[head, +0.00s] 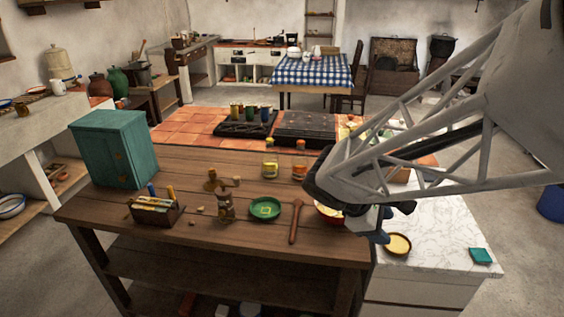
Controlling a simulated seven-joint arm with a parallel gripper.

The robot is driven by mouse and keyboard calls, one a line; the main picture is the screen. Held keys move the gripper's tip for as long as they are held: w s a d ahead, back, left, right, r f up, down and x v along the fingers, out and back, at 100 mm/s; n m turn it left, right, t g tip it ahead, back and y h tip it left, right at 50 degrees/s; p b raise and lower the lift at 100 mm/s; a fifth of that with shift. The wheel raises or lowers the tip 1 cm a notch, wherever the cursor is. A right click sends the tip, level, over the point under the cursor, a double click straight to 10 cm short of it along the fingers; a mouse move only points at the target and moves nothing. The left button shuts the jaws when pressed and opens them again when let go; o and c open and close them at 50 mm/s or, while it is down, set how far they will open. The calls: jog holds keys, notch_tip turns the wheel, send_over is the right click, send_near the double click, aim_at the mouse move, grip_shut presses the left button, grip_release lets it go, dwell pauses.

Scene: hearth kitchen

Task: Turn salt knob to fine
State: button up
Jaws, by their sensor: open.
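I cannot make out a salt knob or a fine mark at this size. A brown wooden mill-like piece (226,205) with a crank-like top stands upright near the front of the wooden table (330,252). Two small jars, one with a yellow lid (270,170) and one with an orange lid (299,171), stand farther back; I cannot tell what they hold. My gripper (381,226) is open at the table's right end, near the marble counter, well to the right of the mill and jars. My arm hides part of that area.
A green plate (265,208), a wooden pestle-like stick (296,222) and a wooden caddy (157,210) lie along the front. A teal cabinet (113,150) stands at left. A yellow-filled bowl (397,245) and teal box (480,256) sit on the marble counter (440,245).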

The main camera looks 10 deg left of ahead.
jog(key=w+a+f+n+t+h, duration=0.2)
jog(key=w+a+f+n+t, duration=0.2)
jog(key=w+a+n, duration=0.4)
jog(key=n+t+y, duration=0.8)
jog(key=n+t, duration=0.4)
jog(key=n, duration=0.9)
send_near(221, 214)
jog(key=shift+w+f, duration=0.1)
jog(key=shift+w, duration=0.35)
jog(key=shift+w, duration=0.15)
jog(key=shift+w+d, duration=0.25)
jog(key=shift+w, duration=1.65)
jog(key=shift+w+d, duration=0.2)
jog(key=shift+w, duration=1.65)
jog(key=c, duration=0.9)
jog(key=shift+c, duration=0.2)
